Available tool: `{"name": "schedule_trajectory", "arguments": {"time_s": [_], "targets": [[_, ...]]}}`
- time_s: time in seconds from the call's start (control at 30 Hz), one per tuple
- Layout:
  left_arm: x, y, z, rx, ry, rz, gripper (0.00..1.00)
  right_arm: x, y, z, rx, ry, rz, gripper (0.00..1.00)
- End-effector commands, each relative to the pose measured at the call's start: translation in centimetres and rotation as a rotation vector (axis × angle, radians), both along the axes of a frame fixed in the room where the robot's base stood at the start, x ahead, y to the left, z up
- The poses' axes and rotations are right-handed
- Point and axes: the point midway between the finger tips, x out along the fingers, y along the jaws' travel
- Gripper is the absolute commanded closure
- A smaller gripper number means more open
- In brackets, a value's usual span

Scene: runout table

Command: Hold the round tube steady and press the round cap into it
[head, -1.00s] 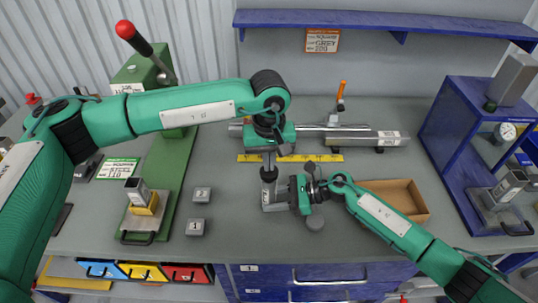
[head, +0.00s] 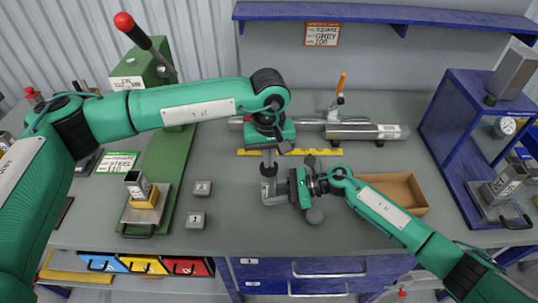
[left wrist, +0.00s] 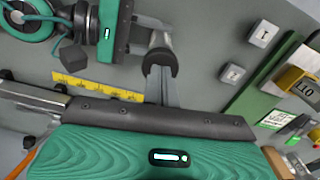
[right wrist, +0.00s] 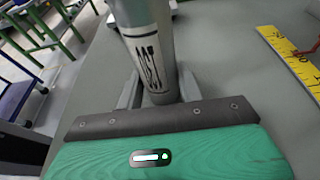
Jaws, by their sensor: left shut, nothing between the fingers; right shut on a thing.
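My right gripper (head: 276,190) is shut on the round tube, which stands upright near the table's middle. In the right wrist view the tube (right wrist: 150,50) is a grey metal cylinder with dark lettering, between the fingers. A dark round cap (head: 268,169) sits at the tube's top; it also shows in the left wrist view (left wrist: 160,62). My left gripper (head: 269,157) is shut and empty, pointing down with its fingertips at the cap. The fingers partly cover the cap, and I cannot tell how deep it sits in the tube.
An open brown box (head: 409,190) lies right of my right gripper. A yellow ruler (head: 312,152) and silver bar stock (head: 365,131) lie behind. Two numbered blocks (head: 202,188) and a green press (head: 170,165) stand left. A blue stand (head: 450,150) is at the right.

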Motion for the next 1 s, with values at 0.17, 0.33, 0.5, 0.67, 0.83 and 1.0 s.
{"name": "schedule_trajectory", "arguments": {"time_s": [0.17,0.33,0.5,0.67,0.83,1.0], "targets": [[0.0,0.0,-0.4,0.002,0.002,0.0,1.0,0.1,0.1,0.2,0.004,-0.003,0.001,0.76],[0.0,0.0,0.5,0.001,0.001,0.0,1.0,0.1,0.1,0.2,0.003,-0.002,0.001,0.76],[0.0,0.0,2.1,0.001,-0.001,0.0,1.0,0.0,0.1,0.1,0.002,-0.002,0.001,0.76],[0.0,0.0,2.9,0.001,0.001,0.0,1.0,0.0,0.0,0.1,0.002,-0.001,0.0,0.76],[0.0,0.0,4.6,0.001,-0.002,0.0,1.0,0.0,0.0,0.1,0.002,-0.001,0.0,0.76],[0.0,0.0,8.2,-0.001,-0.003,0.0,1.0,0.0,0.0,0.1,0.001,-0.001,0.0,0.76]]}}
